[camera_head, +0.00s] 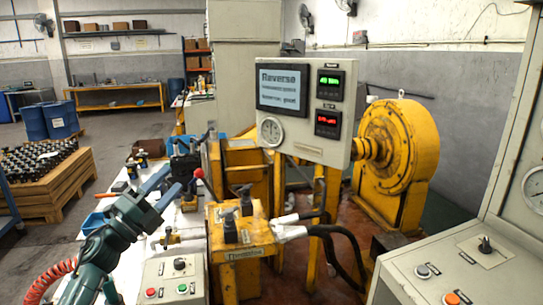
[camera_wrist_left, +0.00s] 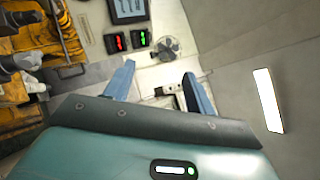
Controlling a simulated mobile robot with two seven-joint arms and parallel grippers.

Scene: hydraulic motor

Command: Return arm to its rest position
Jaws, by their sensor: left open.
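My left arm, teal with a red coiled hose, comes in from the lower left in the head view. Its left gripper (camera_head: 168,185) is open, with two blue fingers and nothing between them. It is above the white worktable, left of a lever with a red knob (camera_head: 198,173); I cannot tell the exact gap. In the left wrist view the two fingers of the gripper (camera_wrist_left: 158,74) are spread apart and empty. My right gripper is in neither view.
The yellow lever stand (camera_head: 243,235) and a display panel (camera_head: 303,108) reading "Reverse" stand right of the gripper. A control box (camera_head: 170,279) is close by the arm. A yellow motor (camera_head: 398,150) and a console (camera_head: 455,275) are at right.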

